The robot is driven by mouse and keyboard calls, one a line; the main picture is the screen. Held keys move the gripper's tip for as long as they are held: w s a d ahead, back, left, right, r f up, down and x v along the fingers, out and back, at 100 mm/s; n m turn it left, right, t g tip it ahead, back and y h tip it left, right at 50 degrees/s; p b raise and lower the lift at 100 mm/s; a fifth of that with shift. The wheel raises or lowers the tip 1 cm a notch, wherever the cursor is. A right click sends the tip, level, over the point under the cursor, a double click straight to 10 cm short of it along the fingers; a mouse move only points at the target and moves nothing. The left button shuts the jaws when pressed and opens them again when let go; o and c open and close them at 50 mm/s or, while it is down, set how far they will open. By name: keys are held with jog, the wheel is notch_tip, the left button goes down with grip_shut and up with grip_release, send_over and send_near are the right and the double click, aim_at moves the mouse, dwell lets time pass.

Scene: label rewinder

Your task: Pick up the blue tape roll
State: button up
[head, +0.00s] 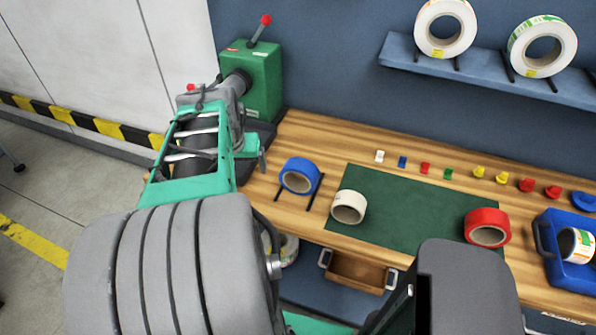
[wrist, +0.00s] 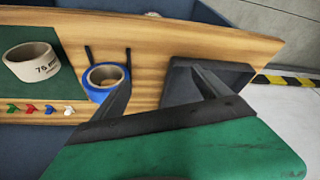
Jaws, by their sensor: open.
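The blue tape roll (head: 300,176) lies on the wooden bench left of the green mat, with two thin black prongs beside it. It also shows in the wrist view (wrist: 99,94), left of centre, with a brown core. My gripper (wrist: 160,76) shows in the wrist view as two dark tapered fingers. They are spread apart with nothing between them. The left finger overlaps the right edge of the blue roll in the picture; no contact can be made out. In the head view my arm reaches toward the green machine, and I cannot make out the fingers there.
A green machine (head: 262,75) with a red-knobbed lever stands at the bench's left end. A white roll (head: 348,207) and red roll (head: 487,227) sit on the green mat (head: 400,205). Small coloured pieces line the back. A blue case (head: 548,250) is at right.

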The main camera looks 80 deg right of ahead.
aim_at(298, 166)
jog(key=shift+o, duration=1.2)
jog(key=s+d+m+g, duration=0.1)
jog(key=s+d+m, duration=0.3)
jog(key=s, duration=0.7)
jog(key=shift+s+d+r+p, duration=0.15)
jog(key=shift+s+d+p, duration=0.2)
jog(key=shift+d, duration=0.85)
jog(key=shift+h, duration=0.3)
jog(key=p+x, duration=0.1)
jog(key=x, duration=0.6)
jog(key=shift+s+d+f, duration=0.15)
jog(key=shift+d+f, duration=0.1)
jog(key=shift+f, duration=0.05)
jog(key=shift+r, duration=0.1)
jog(key=c, duration=1.3)
